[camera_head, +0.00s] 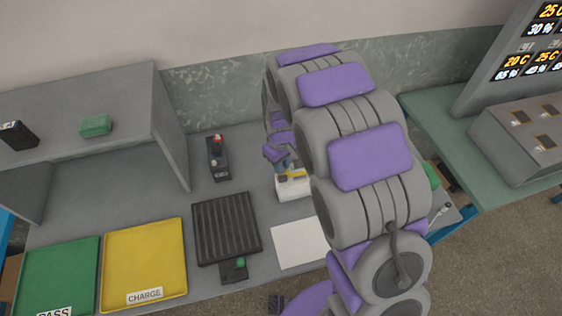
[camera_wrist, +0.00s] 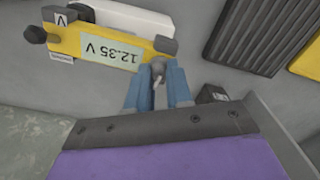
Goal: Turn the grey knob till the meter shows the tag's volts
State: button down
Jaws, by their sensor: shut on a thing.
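The meter (camera_wrist: 87,40) has a yellow front and a white body. It appears upside down in the wrist view, and its display (camera_wrist: 110,50) reads 12.35 V. It also shows in the head view (camera_head: 293,174), partly behind my arm. My gripper (camera_wrist: 158,74) has blue fingers at the meter's edge. They are shut on a small light grey knob (camera_wrist: 158,66), which is mostly hidden between them. A darker grey block (camera_wrist: 165,45) sits just beyond it. I cannot make out a tag with a volts figure in either view.
A black ribbed plate (camera_head: 226,228) and a white sheet (camera_head: 300,243) lie near the meter. A black device (camera_head: 218,158) with a red top stands behind. Yellow (camera_head: 145,258) and green (camera_head: 57,275) trays lie left. My arm covers the bench's right part.

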jog(key=m+p, duration=0.2)
jog(key=m, duration=0.2)
jog(key=shift+s, duration=0.1)
jog(key=shift+m+p, duration=1.15)
jog(key=shift+m, duration=1.35)
jog(key=c, duration=1)
grip_release()
notch_tip(320, 180, up, 17)
jog(key=shift+r+p, duration=0.15)
jog(key=shift+p, duration=0.65)
